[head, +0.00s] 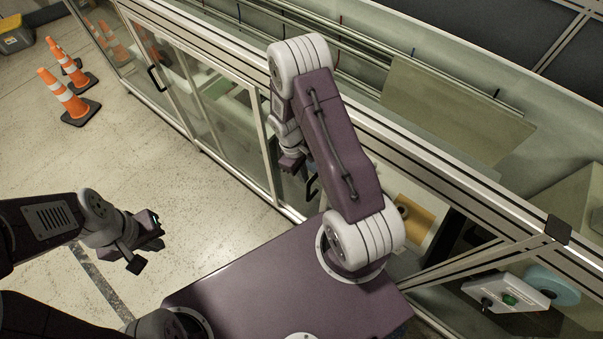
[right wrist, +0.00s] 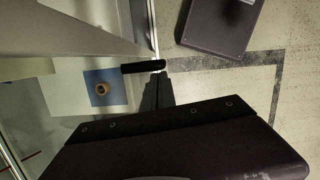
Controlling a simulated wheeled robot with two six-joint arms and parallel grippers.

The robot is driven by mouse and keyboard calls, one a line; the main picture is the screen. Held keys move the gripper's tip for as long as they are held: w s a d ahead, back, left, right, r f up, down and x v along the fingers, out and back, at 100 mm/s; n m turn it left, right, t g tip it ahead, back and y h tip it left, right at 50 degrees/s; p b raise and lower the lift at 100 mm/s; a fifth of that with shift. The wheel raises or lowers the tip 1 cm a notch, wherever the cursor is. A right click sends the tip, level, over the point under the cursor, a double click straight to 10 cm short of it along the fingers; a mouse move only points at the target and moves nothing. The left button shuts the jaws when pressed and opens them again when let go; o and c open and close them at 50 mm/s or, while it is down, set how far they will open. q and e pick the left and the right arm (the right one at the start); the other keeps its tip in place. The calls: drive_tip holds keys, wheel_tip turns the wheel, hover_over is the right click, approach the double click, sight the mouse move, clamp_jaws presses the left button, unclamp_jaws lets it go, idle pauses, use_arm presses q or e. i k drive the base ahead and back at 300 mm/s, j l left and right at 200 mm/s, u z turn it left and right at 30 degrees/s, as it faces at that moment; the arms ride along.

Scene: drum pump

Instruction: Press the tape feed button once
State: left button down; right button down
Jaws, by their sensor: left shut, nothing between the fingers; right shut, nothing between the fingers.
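A white control box (head: 506,292) at the lower right of the head view carries a green button (head: 510,300) and a dark knob (head: 487,303). Any label on it is too small to read, so I cannot tell whether the green one is the tape feed button. My right gripper (head: 291,165) is shut and empty beside the glazed enclosure's doors, well left of the box and partly hidden by its own arm. In the right wrist view its dark fingers (right wrist: 156,91) point toward a black door handle (right wrist: 143,67). My left gripper (head: 142,248) is shut and empty over open floor at the left.
A metal-framed glazed enclosure (head: 232,125) runs diagonally across the head view. A teal roll (head: 553,285) sits beside the control box, behind a diagonal frame bar (head: 490,262). Orange cones (head: 66,98) stand at the far left. The floor (head: 130,155) between is clear.

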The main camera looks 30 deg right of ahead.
sight(507, 300)
drive_tip(key=k+l, duration=0.25)
drive_tip(key=k, duration=0.2)
drive_tip(key=k+l, duration=0.25)
drive_tip(key=k, duration=0.2)
drive_tip(key=k+l, duration=0.3)
drive_tip(key=k, duration=0.15)
